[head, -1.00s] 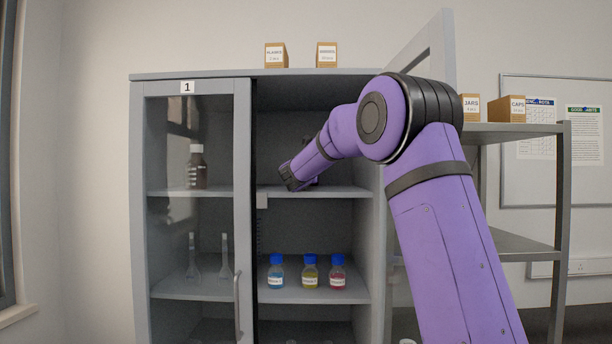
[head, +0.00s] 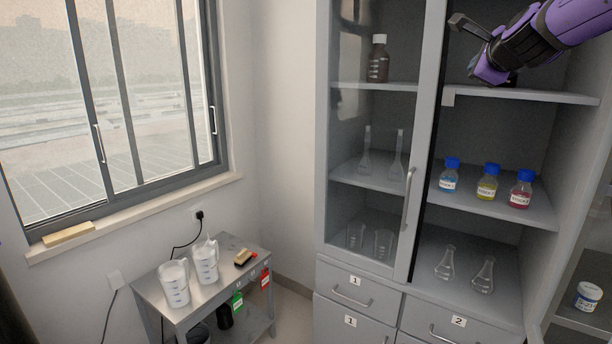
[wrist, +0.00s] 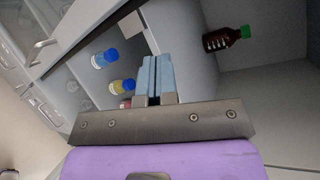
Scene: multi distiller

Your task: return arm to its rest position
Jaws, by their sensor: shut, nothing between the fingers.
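My purple arm (head: 575,25) reaches in from the top right of the head view, in front of the open right half of the grey cabinet (head: 325,130). My gripper (wrist: 152,75) is shut and empty in the wrist view, its two blue fingertips together. A brown bottle with a green cap (wrist: 222,39) stands beyond and to the right of the fingertips, apart from them. The blue bottle (wrist: 105,58) and yellow bottle (wrist: 121,86) are to the left of the fingertips.
The blue (head: 449,176), yellow (head: 488,183) and red (head: 521,190) bottles stand on the middle shelf. Flasks (head: 446,263) stand below. The left glass door (head: 372,130) is shut. A small metal table (head: 215,289) holds two jugs beneath the window.

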